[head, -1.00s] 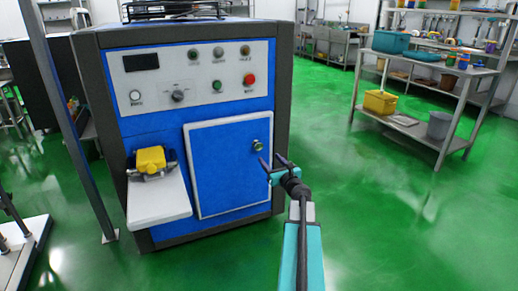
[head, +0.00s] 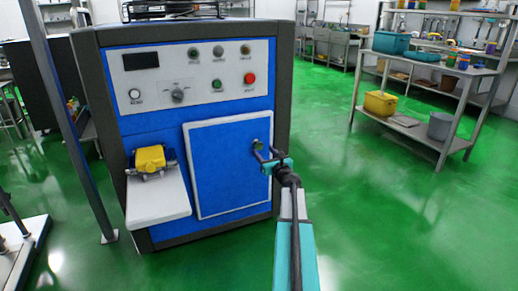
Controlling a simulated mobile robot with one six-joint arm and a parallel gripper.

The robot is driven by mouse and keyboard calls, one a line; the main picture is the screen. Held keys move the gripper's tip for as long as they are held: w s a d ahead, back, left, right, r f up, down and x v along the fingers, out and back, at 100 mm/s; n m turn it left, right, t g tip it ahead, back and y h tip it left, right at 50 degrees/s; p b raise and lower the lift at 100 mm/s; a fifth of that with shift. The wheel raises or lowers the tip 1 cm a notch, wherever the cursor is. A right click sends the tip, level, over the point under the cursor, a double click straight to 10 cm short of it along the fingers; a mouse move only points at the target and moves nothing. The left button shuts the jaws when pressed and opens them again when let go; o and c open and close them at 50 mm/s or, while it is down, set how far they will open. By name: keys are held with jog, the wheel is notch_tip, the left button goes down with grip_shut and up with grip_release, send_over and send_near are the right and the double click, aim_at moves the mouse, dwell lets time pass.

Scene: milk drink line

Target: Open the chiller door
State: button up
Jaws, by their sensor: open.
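The chiller (head: 150,215) is a blue machine with dark grey edges, standing left of centre in the head view. Its door (head: 222,175) is a blue panel with a pale frame on the front, and it looks closed. A small round knob (head: 257,144) sits near the door's upper right. My gripper (head: 264,155) is open, with its two dark fingers pointing at the door right at the knob. One finger partly covers the knob, and I cannot tell whether they touch.
A white shelf (head: 158,203) with a yellow block (head: 150,159) juts from the chiller's front left. A grey post (head: 75,140) stands on the left. A metal rack (head: 438,142) with bins stands at right. The green floor (head: 385,230) is clear at lower right.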

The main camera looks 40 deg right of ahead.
aim_at(259, 146)
jog(key=shift+b+x, duration=0.6)
jog(key=shift+x, duration=2.75)
